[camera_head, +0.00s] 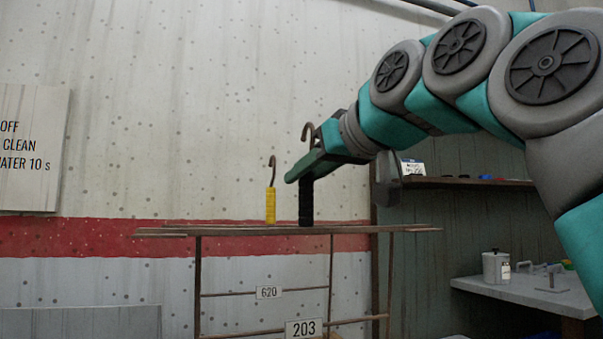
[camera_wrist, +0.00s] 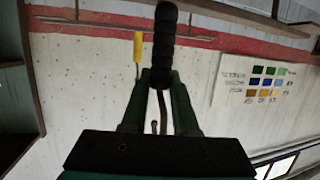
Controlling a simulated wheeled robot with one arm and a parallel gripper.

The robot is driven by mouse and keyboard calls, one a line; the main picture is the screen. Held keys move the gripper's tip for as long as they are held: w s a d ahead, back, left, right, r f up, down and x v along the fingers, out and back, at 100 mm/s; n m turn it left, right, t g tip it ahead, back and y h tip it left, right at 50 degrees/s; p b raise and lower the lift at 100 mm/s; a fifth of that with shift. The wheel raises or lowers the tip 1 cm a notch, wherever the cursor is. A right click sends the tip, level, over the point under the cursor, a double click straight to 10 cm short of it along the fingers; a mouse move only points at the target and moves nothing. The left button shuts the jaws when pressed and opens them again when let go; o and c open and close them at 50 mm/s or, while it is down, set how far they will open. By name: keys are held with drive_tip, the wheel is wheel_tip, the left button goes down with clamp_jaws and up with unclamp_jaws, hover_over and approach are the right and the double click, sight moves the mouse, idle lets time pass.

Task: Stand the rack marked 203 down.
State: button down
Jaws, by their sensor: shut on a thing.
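The rack marked 203 (camera_head: 303,328) has its white number plate on a low crossbar at the bottom of the head view; its lower part is cut off. Another plate reads 620 (camera_head: 268,292) on a higher bar behind it. My gripper (camera_head: 304,178) is above the top rails, shut on a black-handled hook (camera_head: 306,204). Its grip hangs down and its metal hook rises above my fingers. In the wrist view my fingers (camera_wrist: 159,82) close at the black grip (camera_wrist: 165,42). Whether the grip touches the rails is unclear.
A yellow-handled hook (camera_head: 270,205) stands upright just left of the black one, near the top rails (camera_head: 230,229). A shelf (camera_head: 450,182) and a bench (camera_head: 525,291) with a white canister (camera_head: 496,266) are at the right. A wall sign (camera_head: 30,145) is at the left.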

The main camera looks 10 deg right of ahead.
drive_tip(key=shift+f, duration=0.2)
unclamp_jaws()
idle(0.7)
drive_tip(key=shift+s, duration=0.15)
idle(0.7)
drive_tip(key=s+d, duration=0.3)
drive_tip(key=s, duration=0.7)
drive_tip(key=shift+s+d+b, duration=0.3)
drive_tip(key=shift+d+b, duration=0.1)
drive_tip(key=shift+b, duration=0.05)
idle(1.2)
idle(0.5)
